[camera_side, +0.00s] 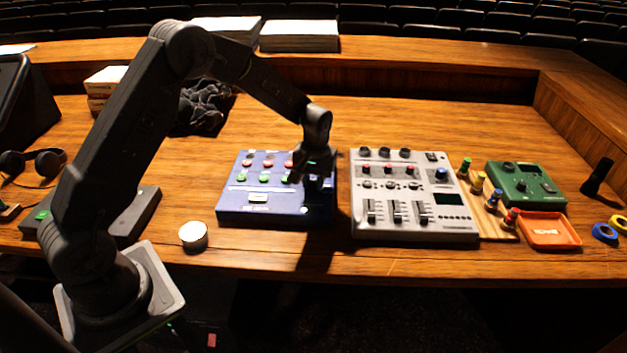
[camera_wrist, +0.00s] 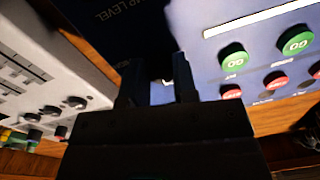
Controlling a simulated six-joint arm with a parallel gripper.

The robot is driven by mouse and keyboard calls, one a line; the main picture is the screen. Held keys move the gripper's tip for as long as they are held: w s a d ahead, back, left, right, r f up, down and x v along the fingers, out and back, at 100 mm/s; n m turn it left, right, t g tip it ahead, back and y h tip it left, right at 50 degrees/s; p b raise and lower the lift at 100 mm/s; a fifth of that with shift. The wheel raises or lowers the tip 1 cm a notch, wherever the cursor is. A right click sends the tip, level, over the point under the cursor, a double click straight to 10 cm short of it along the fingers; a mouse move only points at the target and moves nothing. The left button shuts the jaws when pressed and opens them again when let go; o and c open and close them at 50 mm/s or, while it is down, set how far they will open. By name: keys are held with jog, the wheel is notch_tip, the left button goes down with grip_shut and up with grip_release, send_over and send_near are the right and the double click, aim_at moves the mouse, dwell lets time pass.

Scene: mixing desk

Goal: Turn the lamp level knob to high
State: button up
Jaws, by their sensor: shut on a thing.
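The blue control box (camera_side: 238,207) stands on the desk to the left of the grey mixer. Its printed label, partly cut off and ending in "P LEVEL", shows at the top of the wrist view. My gripper (camera_side: 312,182) is down over the right part of the blue box. In the wrist view my gripper (camera_wrist: 157,75) has its two fingers on either side of the dark lamp level knob (camera_wrist: 158,58), shut on it. The knob is mostly in shadow, so its pointer and setting cannot be read. In the side view my gripper hides the knob.
The grey mixer (camera_side: 415,215) with knobs and sliders stands close to the right of the blue box. Green and red buttons (camera_side: 264,178) sit on the box's left part. A white round tub (camera_side: 193,236) stands near the front edge. An orange tray (camera_side: 549,231) lies far right.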

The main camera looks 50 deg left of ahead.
jog(key=shift+c, duration=0.7)
jog(key=shift+m, duration=0.3)
jog(key=m, duration=1.1)
jog(key=shift+a+m+t, duration=0.15)
jog(key=shift+m+t, duration=0.15)
jog(key=m, duration=1.1)
jog(key=shift+a+m, duration=0.1)
jog(key=shift+m, duration=0.3)
